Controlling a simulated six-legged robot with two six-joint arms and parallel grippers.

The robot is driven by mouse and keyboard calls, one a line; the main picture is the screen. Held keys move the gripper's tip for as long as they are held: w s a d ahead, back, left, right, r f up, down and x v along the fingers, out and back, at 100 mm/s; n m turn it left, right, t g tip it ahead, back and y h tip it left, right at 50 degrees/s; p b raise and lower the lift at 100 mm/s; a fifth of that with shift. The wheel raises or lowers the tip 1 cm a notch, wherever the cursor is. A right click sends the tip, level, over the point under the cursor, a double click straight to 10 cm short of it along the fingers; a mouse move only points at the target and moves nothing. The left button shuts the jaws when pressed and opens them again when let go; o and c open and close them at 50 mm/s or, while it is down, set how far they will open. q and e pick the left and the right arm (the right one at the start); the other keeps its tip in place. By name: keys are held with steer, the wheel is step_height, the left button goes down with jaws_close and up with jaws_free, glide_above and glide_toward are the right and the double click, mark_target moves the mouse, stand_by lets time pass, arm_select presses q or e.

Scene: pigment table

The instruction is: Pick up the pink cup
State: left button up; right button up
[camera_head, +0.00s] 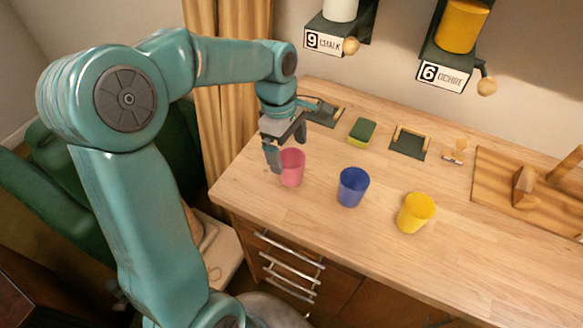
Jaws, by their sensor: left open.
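The pink cup (292,169) stands upright on the wooden table, near its left end. My left gripper (288,150) is open just above and around the back left of the pink cup's rim. One finger hangs by the cup's left side and covers part of it; the other is behind the rim. I cannot tell whether either finger touches the cup. My right gripper is not in view.
A blue cup (352,188) and a yellow cup (416,213) stand to the right on the table (330,240). Behind them are a green sponge (362,131), a dark tray (409,143) and a wooden board (497,185). Wall dispensers labelled chalk (325,42) and ochre (443,76) hang above.

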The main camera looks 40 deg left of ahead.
mark_target(291, 158)
arm_select(q)
steer(key=f, duration=0.3)
steer(key=shift+w+d+f, duration=0.15)
steer(key=shift+d+f, duration=0.1)
steer(key=shift+d, duration=0.1)
steer(key=c, duration=1.1)
steer(key=shift+o, duration=0.2)
steer(key=shift+r, duration=0.1)
step_height(291, 158, up, 20)
steer(key=p, duration=0.1)
steer(key=shift+p, duration=0.3)
